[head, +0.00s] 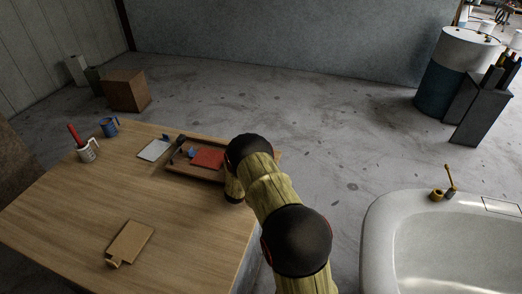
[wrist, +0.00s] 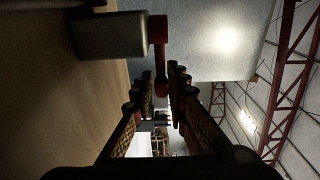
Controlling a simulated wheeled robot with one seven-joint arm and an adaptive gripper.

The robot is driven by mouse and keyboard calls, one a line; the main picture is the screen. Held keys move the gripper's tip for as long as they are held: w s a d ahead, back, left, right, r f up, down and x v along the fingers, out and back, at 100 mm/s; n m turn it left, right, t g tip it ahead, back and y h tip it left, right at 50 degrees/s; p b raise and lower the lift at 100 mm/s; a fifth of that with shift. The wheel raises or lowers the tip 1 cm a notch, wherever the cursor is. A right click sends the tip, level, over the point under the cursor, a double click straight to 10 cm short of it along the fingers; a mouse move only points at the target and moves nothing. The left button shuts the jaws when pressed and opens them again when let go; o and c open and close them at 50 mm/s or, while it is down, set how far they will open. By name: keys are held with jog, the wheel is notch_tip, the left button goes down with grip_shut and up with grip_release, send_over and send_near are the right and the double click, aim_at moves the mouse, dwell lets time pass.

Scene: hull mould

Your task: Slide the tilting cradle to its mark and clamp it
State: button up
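I cannot pick out the tilting cradle, its mark or a clamp for certain in either view. In the wrist view, a red bar (wrist: 158,32) stands beside a grey block (wrist: 108,36), with its lower end between the fingertips of my gripper (wrist: 162,82). The fingers stand apart on both sides of the bar's end. I cannot tell whether they touch it. In the head view, my arm hides the gripper beyond the right end of the table. A white tub-shaped mould (head: 385,215) stands at the right, with a small brass fitting (head: 437,195) on its rim.
The wooden table (head: 60,215) holds a tray (head: 195,175) with a red piece (head: 208,158), a pale sheet (head: 155,149), a white mug (head: 88,152), a blue mug (head: 109,127) and a small board (head: 130,242). A drum (head: 450,75) stands far right. The floor behind is mostly clear.

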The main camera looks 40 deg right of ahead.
jog(key=o, duration=0.3)
jog(key=v, duration=1.2)
